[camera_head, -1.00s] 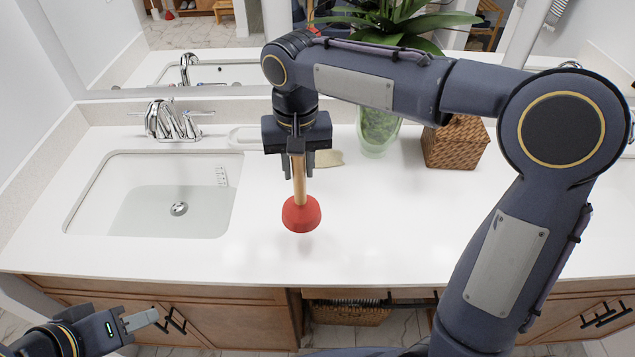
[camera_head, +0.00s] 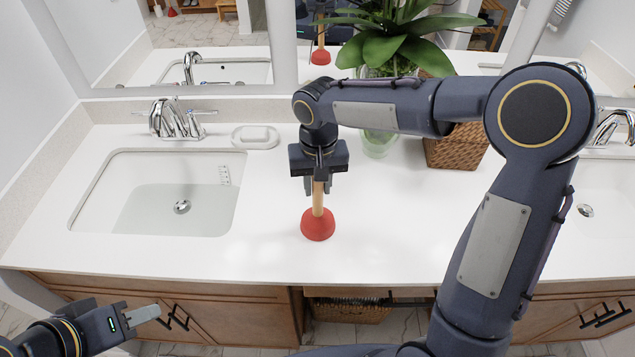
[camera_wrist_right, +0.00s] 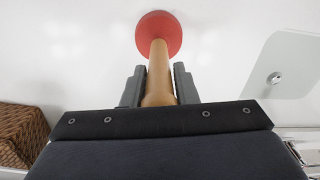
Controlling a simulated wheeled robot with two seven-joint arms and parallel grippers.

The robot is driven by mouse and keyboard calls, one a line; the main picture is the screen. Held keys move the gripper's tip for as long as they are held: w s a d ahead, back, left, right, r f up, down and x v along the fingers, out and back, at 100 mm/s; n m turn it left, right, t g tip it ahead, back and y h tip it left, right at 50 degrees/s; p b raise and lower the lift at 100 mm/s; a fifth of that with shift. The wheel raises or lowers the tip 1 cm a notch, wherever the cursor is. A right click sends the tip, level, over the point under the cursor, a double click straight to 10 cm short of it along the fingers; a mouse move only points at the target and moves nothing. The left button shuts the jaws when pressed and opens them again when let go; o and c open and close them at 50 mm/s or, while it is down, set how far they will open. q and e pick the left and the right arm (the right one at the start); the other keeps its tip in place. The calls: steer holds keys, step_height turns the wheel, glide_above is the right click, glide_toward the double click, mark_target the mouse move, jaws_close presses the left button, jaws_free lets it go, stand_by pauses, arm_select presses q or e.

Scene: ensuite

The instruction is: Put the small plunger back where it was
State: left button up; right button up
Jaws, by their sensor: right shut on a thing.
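The small plunger (camera_head: 318,226) has a red rubber cup and a wooden handle. It is upright over the white counter, right of the left sink, cup down. I cannot tell whether the cup touches the counter. My right gripper (camera_head: 319,188) is above it, shut on the handle. In the right wrist view, the plunger's handle (camera_wrist_right: 159,75) runs between the fingers of the right gripper (camera_wrist_right: 159,85), with the red cup beyond. My left gripper (camera_head: 143,317) is low at the left, in front of the cabinet, away from the plunger. Its finger gap is not clear.
The left sink (camera_head: 150,205) and its faucet (camera_head: 175,120) are left of the plunger. A soap dish (camera_head: 255,137), a glass vase (camera_head: 380,140) with a plant and a wicker basket (camera_head: 456,147) stand toward the back. The counter (camera_head: 400,230) right of the plunger is clear.

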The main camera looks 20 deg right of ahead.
steer(key=shift+f, duration=0.2)
steer(key=o, duration=1)
steer(key=shift+r, duration=0.1)
